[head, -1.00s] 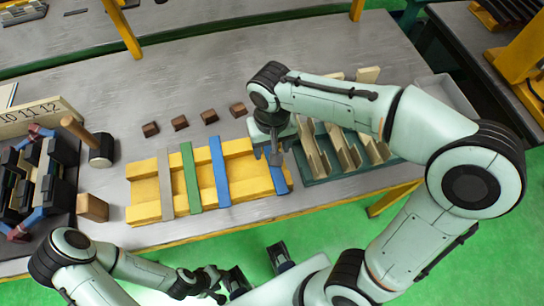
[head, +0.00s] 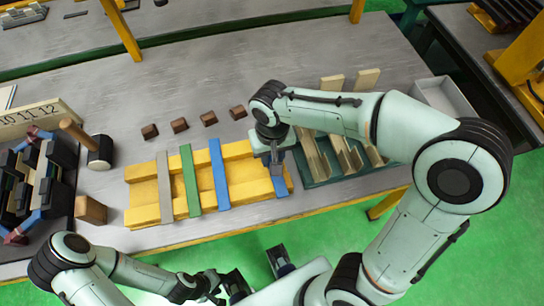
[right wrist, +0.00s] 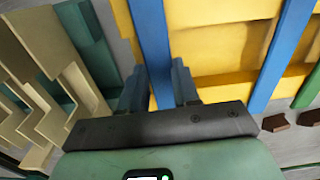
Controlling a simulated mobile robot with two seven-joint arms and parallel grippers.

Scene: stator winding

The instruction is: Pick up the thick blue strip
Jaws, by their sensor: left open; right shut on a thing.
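Two blue strips lie across the yellow slatted rack, with a green strip (head: 190,180) and a grey strip (head: 165,188) to their left. The right-end blue strip (head: 281,189) is mostly covered by my right gripper in the head view. In the right wrist view this strip (right wrist: 150,45) runs between the fingers of my right gripper (right wrist: 160,90), which is shut on it. The other blue strip (head: 219,172) lies untouched; it also shows in the right wrist view (right wrist: 283,50). Which one is thicker I cannot tell. My left gripper (head: 258,270) is open and empty, off the table's front edge.
The yellow rack (head: 143,192) rests on the grey table (head: 240,75). Several brown blocks (head: 180,125) lie behind it. A green tray with cream pieces (head: 340,150) is close on the right. A mallet (head: 98,150) and wooden block (head: 91,209) are left.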

